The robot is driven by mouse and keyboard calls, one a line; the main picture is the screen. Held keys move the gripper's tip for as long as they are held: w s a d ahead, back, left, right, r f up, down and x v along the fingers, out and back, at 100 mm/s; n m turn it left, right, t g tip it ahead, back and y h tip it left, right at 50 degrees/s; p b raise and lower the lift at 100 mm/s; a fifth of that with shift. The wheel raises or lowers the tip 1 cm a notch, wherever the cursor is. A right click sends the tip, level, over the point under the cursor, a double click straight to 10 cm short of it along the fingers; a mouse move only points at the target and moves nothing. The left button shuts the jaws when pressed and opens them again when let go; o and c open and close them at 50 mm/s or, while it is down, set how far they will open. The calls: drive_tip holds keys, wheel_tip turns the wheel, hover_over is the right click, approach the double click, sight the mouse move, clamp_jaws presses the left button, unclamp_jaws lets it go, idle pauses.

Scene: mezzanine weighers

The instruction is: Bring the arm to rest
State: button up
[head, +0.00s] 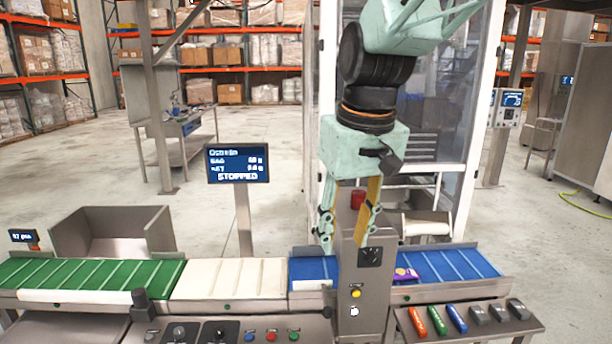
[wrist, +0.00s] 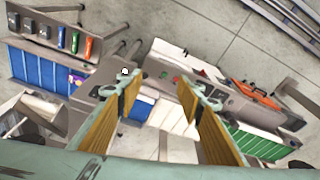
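My gripper (head: 345,238) hangs from my arm with its fingers pointing down, above the blue belt section and in front of the steel post with the yellow and white buttons. In the wrist view my gripper (wrist: 160,92) shows two tan-padded fingers spread well apart with nothing between them. The gripper is open, empty and appears clear of the belts below. My arm comes down from the top of the head view, in front of a glass-panelled cabinet.
Below run a green belt (head: 85,272), a white belt (head: 230,278) and a blue belt (head: 455,265) with a purple-and-yellow packet (head: 405,274). A display (head: 238,163) reads STOPPED. Coloured markers (head: 437,320) lie at the front right. An open steel bin (head: 112,235) stands left.

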drive_tip(key=s+d+m, duration=0.1)
drive_tip(key=s+d, duration=0.3)
drive_tip(key=s, duration=0.5)
drive_tip(key=s+d+m+t, duration=0.1)
drive_tip(key=s+d, duration=0.4)
drive_tip(key=s, duration=0.5)
drive_tip(key=s+d+m+t, duration=0.1)
drive_tip(key=s+d, duration=0.3)
drive_tip(key=s, duration=0.6)
drive_tip(key=shift+d+r+m+h, duration=0.2)
drive_tip(key=shift+m+h, duration=0.2)
drive_tip(key=shift+w, duration=0.1)
